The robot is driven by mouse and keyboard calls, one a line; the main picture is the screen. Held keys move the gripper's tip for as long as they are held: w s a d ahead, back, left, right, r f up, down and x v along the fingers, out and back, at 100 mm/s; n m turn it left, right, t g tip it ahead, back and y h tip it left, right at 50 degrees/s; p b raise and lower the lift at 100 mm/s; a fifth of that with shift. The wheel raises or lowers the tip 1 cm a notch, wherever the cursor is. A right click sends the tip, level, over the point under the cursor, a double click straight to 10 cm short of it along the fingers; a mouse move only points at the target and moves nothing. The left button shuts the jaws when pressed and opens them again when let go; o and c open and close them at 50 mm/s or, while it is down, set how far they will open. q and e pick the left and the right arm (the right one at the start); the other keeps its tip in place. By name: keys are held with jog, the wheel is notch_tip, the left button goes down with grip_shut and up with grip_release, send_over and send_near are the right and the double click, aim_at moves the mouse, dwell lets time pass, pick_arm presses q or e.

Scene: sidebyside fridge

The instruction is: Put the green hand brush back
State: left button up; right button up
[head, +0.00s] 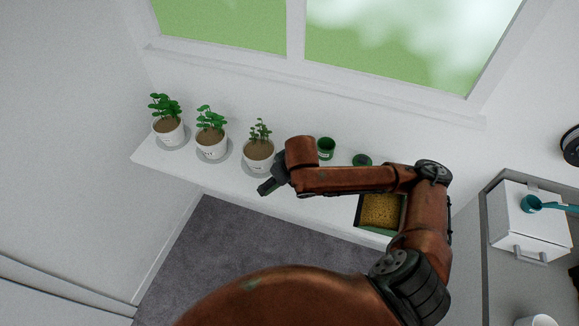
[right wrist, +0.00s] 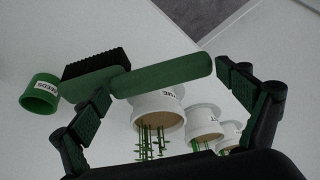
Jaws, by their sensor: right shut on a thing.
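The green hand brush (right wrist: 165,76) has a smooth green handle and a block of black bristles (right wrist: 97,64). It shows in the right wrist view. My right gripper (right wrist: 163,84) is shut on its handle, with one finger at each side. In the head view my right gripper (head: 268,186) is over the front part of the white shelf, by the third plant, and is mostly covered by my arm. I cannot make out the brush there. My left gripper is in neither view.
Three potted plants (head: 211,144) stand on saucers on the left of the white shelf (head: 146,158). A green seeds pot (head: 326,148), a dark green round thing (head: 362,160) and a green-sided box (head: 366,226) with a yellow piece are further right. Grey floor lies below the shelf.

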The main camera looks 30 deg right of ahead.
pick_arm(q)
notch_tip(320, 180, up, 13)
jog(key=p, duration=1.1)
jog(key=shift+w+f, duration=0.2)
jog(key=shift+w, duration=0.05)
pick_arm(e)
jog(key=s+d+r+n+y, duration=0.1)
jog(key=s+d+r+n, duration=0.2)
jog(key=s+d, duration=0.2)
jog(key=s+d+r+n+g+y, duration=0.1)
jog(key=s+d+r+n, duration=0.2)
jog(key=s+d+n, duration=0.1)
jog(key=shift+s+d+r+y, duration=0.4)
jog(key=shift+s+d, duration=0.15)
jog(key=shift+s, duration=0.5)
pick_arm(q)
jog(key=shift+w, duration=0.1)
